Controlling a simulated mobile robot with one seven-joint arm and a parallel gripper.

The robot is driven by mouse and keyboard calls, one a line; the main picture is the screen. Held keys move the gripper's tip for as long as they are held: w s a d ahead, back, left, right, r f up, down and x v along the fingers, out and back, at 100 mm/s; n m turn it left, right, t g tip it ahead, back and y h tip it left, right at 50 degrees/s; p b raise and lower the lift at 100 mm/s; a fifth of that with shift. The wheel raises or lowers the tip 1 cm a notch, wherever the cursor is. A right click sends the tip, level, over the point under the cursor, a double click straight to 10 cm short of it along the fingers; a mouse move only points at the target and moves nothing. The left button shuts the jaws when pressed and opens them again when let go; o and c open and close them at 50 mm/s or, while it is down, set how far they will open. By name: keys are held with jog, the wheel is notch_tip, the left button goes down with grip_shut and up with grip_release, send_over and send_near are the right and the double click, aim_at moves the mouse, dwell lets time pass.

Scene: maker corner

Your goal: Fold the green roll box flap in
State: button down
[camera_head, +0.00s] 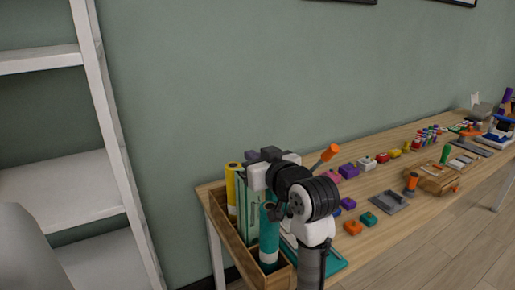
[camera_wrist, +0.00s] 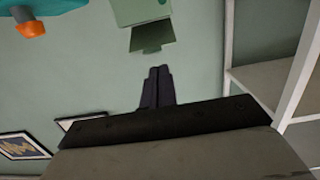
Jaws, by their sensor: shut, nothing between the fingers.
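The green roll box (camera_head: 246,210) stands upright in the wooden holder at the near left end of the table, partly hidden by my arm. In the wrist view the light green box (camera_wrist: 128,12) is at the top centre. Its darker green flap (camera_wrist: 152,38) sticks out from the box end towards my fingers and is not tucked in. My gripper (camera_wrist: 158,70) is shut and empty. Its fingertips point at the flap, with a visible gap between them in the picture. In the head view my fingertips cannot be made out.
A yellow roll (camera_head: 231,190) and a teal roll (camera_head: 269,238) stand beside the box in the wooden holder (camera_head: 222,228). Several small coloured blocks, a grey tray (camera_head: 391,203) and tools lie along the table. A white shelf (camera_head: 112,130) stands at the left, with floor between.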

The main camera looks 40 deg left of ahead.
jog(key=shift+s+d+f, duration=0.15)
jog(key=shift+d+f, duration=0.2)
jog(key=shift+f, duration=0.4)
jog(key=shift+f, duration=0.1)
jog(key=f+y+b, duration=0.1)
jog(key=b, duration=0.2)
jog(key=d+f+y+b, duration=0.1)
jog(key=b, duration=0.3)
jog(key=shift+s+f+t+y, duration=0.2)
jog(key=shift+f+t+y, duration=0.05)
jog(key=shift+t+y, duration=0.15)
